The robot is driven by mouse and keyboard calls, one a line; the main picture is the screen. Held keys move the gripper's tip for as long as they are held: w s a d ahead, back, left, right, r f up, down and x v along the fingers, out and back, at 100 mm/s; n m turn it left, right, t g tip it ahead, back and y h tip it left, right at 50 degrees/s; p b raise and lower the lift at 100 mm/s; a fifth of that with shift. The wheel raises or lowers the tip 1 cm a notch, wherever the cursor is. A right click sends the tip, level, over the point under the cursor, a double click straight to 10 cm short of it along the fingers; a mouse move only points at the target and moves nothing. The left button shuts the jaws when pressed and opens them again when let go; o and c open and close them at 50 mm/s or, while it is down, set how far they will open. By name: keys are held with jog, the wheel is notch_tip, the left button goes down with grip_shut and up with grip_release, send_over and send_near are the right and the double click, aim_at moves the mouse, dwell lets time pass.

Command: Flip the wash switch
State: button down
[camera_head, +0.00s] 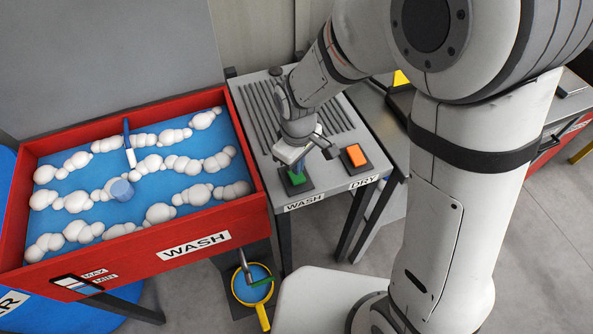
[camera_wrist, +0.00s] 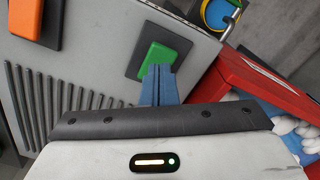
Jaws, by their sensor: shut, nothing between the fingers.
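The green wash switch (camera_head: 297,176) sits on a dark base on the grey panel, behind the "WASH" label (camera_head: 304,201). In the wrist view the green switch (camera_wrist: 164,56) is a tilted rocker just beyond my fingertips. My gripper (camera_wrist: 158,68) is shut and empty, with its blue fingers together at the switch's lower edge in that view. Whether they touch it I cannot tell. In the head view my gripper (camera_head: 290,164) is right over the switch and partly hides it. The orange dry switch (camera_head: 355,155) stands to the right.
A red wash tub (camera_head: 262,195) with blue water and white foam stands left of the panel. A grey ribbed area (camera_head: 262,115) covers the panel's back. Another table adjoins on the right.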

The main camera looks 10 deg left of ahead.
aim_at(298, 177)
jog(key=shift+f+b, duration=1.05)
jog(key=shift+f, duration=0.25)
dwell(0.7)
jog(key=shift+r, duration=0.15)
jog(key=shift+r+p, duration=2.55)
jog(key=shift+r, duration=0.9)
jog(key=s+d+r+m+t, duration=0.1)
jog(key=s+d+r+m, duration=0.1)
jog(key=d+r+m, duration=0.2)
jog(key=s+d+r+m+t, duration=0.1)
jog(key=s+d+r+m, duration=0.2)
jog(key=d+r, duration=0.3)
jog(key=s+d+r+m+t, duration=0.1)
jog(key=s+d+r+m, duration=0.2)
jog(key=d, duration=1)
notch_tip(298, 177, up, 2)
jog(key=shift+d+r+m, duration=0.15)
jog(key=shift+r+m, duration=0.05)
jog(key=shift+m, duration=1)
